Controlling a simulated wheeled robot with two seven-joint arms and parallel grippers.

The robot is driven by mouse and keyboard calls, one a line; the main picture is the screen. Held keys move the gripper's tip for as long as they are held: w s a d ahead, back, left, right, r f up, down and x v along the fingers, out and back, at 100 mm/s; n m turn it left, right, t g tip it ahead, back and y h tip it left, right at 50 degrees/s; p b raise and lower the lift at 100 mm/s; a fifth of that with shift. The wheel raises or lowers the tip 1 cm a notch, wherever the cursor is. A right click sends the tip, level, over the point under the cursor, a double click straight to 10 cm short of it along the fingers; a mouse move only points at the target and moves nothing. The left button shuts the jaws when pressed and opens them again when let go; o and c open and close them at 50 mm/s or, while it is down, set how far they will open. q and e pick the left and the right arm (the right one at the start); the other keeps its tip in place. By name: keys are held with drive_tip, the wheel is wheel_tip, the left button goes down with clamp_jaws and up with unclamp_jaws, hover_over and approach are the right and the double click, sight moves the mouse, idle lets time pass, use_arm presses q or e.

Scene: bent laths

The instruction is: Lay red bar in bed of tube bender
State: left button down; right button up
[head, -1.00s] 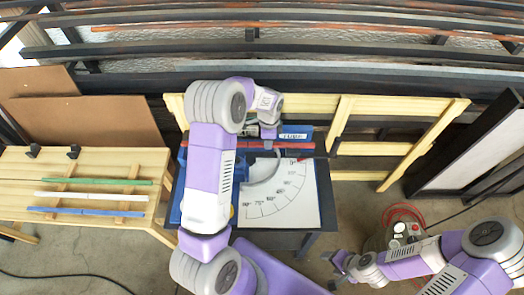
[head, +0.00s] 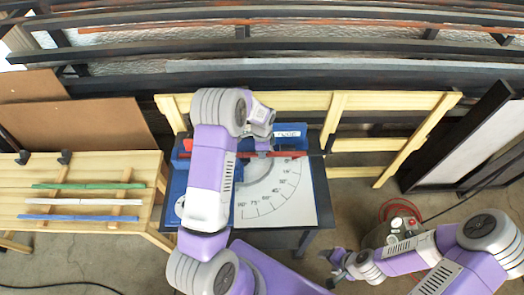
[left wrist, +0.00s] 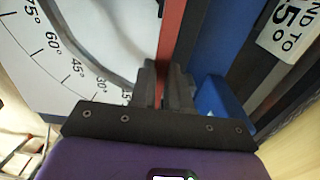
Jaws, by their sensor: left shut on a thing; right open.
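The red bar (head: 288,154) lies crosswise at the tube bender, along the back edge of the white angle scale (head: 285,195) and in front of the labelled blue block (head: 290,132). My left gripper (head: 263,152) is shut on the bar; the left wrist view shows its fingers (left wrist: 164,88) around the red bar (left wrist: 172,35), beside the blue body (left wrist: 215,45). My left arm hides part of the bar and bender. I cannot tell whether the bar touches the bed. My right gripper (head: 335,268) is open and empty, low at right.
Green (head: 90,186), white (head: 85,202) and blue (head: 80,217) bars lie on a wooden bench (head: 20,180) at left. A control box with buttons (head: 400,228) and a red cable stands near my right arm. A wooden frame (head: 385,101) stands behind the bender.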

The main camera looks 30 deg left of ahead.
use_arm(q)
drive_tip(key=c, duration=1.1)
unclamp_jaws()
drive_tip(key=shift+r+p, duration=0.35)
drive_tip(key=shift+p, duration=0.05)
wheel_tip(320, 180, up, 12)
drive_tip(key=p, duration=0.1)
drive_tip(key=shift+f, duration=0.15)
